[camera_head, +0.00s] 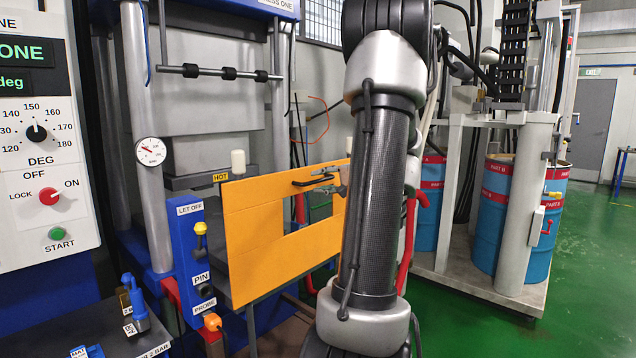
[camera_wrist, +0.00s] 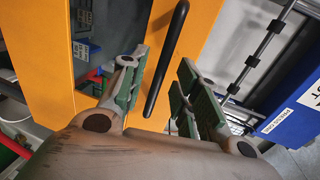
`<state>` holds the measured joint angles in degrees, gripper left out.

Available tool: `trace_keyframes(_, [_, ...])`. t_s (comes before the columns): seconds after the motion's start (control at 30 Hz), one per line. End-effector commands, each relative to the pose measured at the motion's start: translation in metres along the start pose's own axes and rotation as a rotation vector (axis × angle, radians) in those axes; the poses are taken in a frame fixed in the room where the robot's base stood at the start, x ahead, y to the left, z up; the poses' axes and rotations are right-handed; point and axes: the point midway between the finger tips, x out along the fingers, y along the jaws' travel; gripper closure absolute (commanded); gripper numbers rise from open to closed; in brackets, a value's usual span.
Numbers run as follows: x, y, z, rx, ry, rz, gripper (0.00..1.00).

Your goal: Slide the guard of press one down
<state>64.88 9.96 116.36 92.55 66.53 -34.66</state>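The guard (camera_head: 262,240) is an orange panel with a rectangular window, standing upright in front of press one (camera_head: 210,130). In the wrist view the handle (camera_wrist: 168,55) runs between my fingers, with a visible gap on each side. My gripper (camera_head: 332,181) is open at the handle, its green-padded fingers (camera_wrist: 162,88) apart. My arm hides the guard's right edge in the head view.
A control panel (camera_head: 45,140) with dial and knobs stands at left. A blue post (camera_head: 193,260) with a yellow knob and pin is close to the guard's left edge. Blue drums (camera_head: 508,225) stand on a grey platform at right. Green floor is clear at far right.

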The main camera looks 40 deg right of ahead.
Motion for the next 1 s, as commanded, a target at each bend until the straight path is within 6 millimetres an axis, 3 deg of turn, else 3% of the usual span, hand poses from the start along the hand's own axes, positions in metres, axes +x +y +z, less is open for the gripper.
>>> trace_keyframes(0.2, [0.021, 0.000, 0.000, 0.000, -0.001, 0.001, 0.69])
trace_keyframes(0.47, [0.022, 0.000, 0.000, 0.001, 0.000, 0.001, 0.69])
trace_keyframes(0.67, [0.022, 0.000, 0.000, 0.001, 0.000, 0.001, 1.00])
trace_keyframes(1.0, [0.023, 0.004, 0.000, 0.003, 0.000, 0.002, 1.00])
